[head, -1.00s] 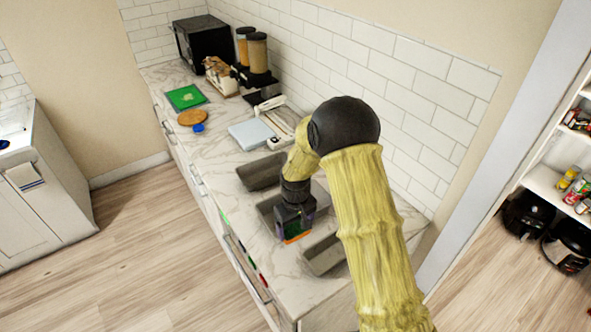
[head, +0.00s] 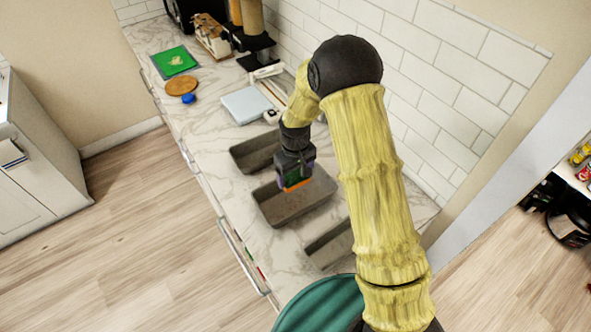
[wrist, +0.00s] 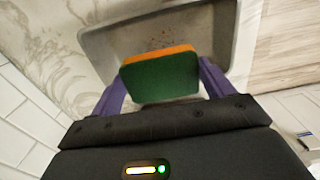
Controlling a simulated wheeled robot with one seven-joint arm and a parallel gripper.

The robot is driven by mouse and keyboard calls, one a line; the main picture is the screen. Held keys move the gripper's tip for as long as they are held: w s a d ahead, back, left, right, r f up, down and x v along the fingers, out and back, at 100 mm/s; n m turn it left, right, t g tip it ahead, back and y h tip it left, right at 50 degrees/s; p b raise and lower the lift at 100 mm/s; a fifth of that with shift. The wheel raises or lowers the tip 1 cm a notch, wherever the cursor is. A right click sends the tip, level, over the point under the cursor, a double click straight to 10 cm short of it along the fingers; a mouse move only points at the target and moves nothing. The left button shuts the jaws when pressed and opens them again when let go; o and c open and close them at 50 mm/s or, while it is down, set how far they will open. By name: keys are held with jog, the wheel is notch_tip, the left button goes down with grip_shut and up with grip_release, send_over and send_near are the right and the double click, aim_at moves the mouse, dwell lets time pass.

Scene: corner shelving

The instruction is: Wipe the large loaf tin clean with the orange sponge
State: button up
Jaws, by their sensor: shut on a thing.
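My gripper (head: 294,178) is shut on the orange sponge (head: 298,185), which has a green face that fills the middle of the wrist view (wrist: 160,78). The purple fingers sit on either side of it. The sponge is over the inside of the middle grey loaf tin (head: 318,201), which looks the largest of three. I cannot tell whether it touches the tin's floor. In the wrist view the tin (wrist: 222,35) lies beyond the sponge, with small brown specks on its floor; the sponge hides part of it.
Another grey tin (head: 250,158) sits behind and a third (head: 325,246) in front, partly hidden by my arm. A white scale-like slab (head: 246,104), blue lid (head: 188,98), round wooden board (head: 181,85) and green board (head: 174,62) lie farther back. A tiled wall (head: 440,110) borders the counter.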

jog(key=shift+f+b, duration=3.65)
jog(key=shift+f, duration=1.75)
jog(key=shift+f+b, duration=0.4)
jog(key=shift+f, duration=0.2)
jog(key=shift+w, duration=0.1)
jog(key=shift+w+d, duration=0.5)
jog(key=shift+w, duration=0.1)
jog(key=shift+w+d, duration=0.2)
jog(key=shift+d, duration=0.15)
jog(key=shift+s, duration=0.1)
jog(key=shift+w+d, duration=0.55)
jog(key=shift+w, duration=0.15)
